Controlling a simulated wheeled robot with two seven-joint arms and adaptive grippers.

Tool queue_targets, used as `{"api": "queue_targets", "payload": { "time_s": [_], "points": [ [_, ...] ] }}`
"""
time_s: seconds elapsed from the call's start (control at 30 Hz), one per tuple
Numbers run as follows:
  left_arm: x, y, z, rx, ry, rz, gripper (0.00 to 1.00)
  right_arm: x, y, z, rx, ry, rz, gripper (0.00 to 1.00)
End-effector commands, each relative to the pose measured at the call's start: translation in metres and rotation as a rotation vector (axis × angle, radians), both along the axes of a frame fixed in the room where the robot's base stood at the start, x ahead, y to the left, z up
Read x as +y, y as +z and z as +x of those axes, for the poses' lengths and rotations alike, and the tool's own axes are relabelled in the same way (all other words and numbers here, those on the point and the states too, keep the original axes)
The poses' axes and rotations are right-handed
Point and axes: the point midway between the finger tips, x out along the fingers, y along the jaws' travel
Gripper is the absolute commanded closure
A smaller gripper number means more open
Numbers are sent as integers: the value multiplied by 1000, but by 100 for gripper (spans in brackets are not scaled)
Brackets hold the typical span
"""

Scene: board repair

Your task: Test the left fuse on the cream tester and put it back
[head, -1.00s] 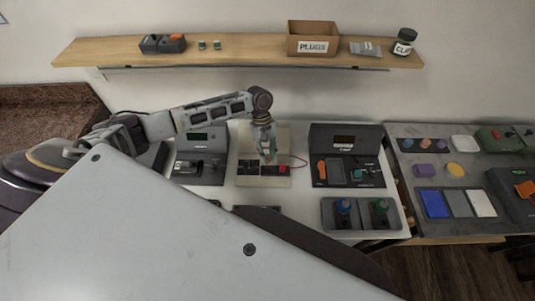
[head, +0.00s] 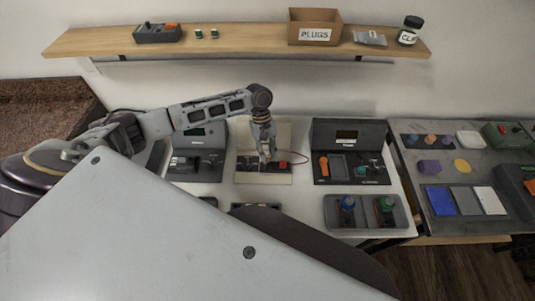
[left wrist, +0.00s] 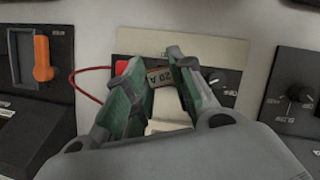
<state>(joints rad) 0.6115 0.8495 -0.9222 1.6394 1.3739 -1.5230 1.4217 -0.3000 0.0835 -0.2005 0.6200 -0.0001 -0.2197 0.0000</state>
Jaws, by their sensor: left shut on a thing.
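The cream tester (head: 284,140) stands in the middle of the table, with a dark strip and a red part (head: 276,166) on it. It also shows in the left wrist view (left wrist: 222,52), with a red wire looping from its red part. My left gripper (head: 266,158) is over the tester, pointing down. In the left wrist view its green fingers (left wrist: 164,68) are shut on a fuse (left wrist: 160,77) marked "20 A". The fuse is at the tester's dark strip; I cannot tell whether it touches it. My right gripper is not in view.
A grey device (head: 197,135) stands left of the tester, and a dark device (head: 347,150) with an orange lever (head: 324,166) stands right. A grey tray (head: 365,222) with blue and green-topped parts lies in front. A shelf (head: 240,45) runs behind.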

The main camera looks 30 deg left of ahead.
Motion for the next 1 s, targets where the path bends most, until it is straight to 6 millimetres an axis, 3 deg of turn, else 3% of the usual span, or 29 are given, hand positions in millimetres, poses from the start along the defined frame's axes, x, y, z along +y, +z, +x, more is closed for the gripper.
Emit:
{"api": "queue_targets", "payload": {
  "time_s": [0.23,1.0],
  "points": [
    [0,-11,0,-1,-1,0,92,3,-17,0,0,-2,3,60],
    [0,-27,0,0,-1,0,92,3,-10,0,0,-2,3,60]
  ]
}}
